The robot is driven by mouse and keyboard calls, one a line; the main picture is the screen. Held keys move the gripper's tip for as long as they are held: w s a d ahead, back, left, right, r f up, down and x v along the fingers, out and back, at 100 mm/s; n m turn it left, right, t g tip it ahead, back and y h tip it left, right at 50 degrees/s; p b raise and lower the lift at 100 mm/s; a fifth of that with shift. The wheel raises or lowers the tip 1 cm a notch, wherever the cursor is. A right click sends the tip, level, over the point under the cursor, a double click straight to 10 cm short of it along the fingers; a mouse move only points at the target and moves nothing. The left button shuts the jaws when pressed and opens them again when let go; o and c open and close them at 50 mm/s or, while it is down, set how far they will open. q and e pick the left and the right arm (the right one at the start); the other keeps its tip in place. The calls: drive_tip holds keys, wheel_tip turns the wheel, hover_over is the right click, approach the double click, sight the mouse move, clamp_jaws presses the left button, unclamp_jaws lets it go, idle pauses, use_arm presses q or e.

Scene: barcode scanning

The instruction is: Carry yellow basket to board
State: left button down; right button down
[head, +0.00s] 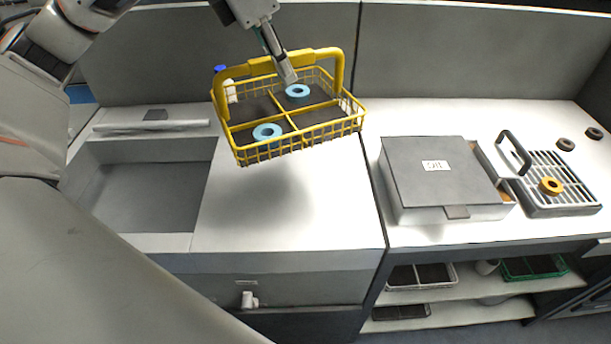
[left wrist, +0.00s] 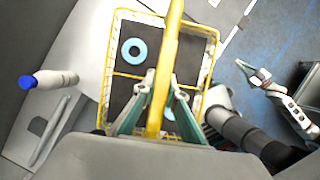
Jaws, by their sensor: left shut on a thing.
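The yellow basket (head: 300,143) is a wire basket with a thick raised handle and dividers. It hangs tilted above the white counter, its shadow below. Two light blue rings lie in it, a front one (head: 267,132) and a back one (head: 298,91), on dark pads. My left gripper (head: 286,75) reaches down at the basket's back side. In the left wrist view its fingers (left wrist: 156,100) are shut on the handle bar of the basket (left wrist: 108,60). My right gripper (left wrist: 254,74) shows small at the right of that view, clear of the basket. I cannot tell which surface is the board.
A sink (head: 150,185) opens at the left of the counter. A bottle with a blue cap (left wrist: 52,80) stands behind the basket's left side. A grey lidded box (head: 430,165) and a slotted tray (head: 565,195) stand on the right counter. Clear counter lies below the basket.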

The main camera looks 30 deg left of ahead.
use_arm(q)
drive_tip(key=shift+d+f, duration=0.1)
drive_tip(key=shift+f, duration=0.2)
wheel_tip(320, 180, down, 19)
drive_tip(key=b, duration=0.1)
drive_tip(key=shift+f, duration=0.15)
idle(0.3)
drive_tip(key=shift+f, duration=0.15)
drive_tip(key=c, duration=2.1)
unclamp_jaws()
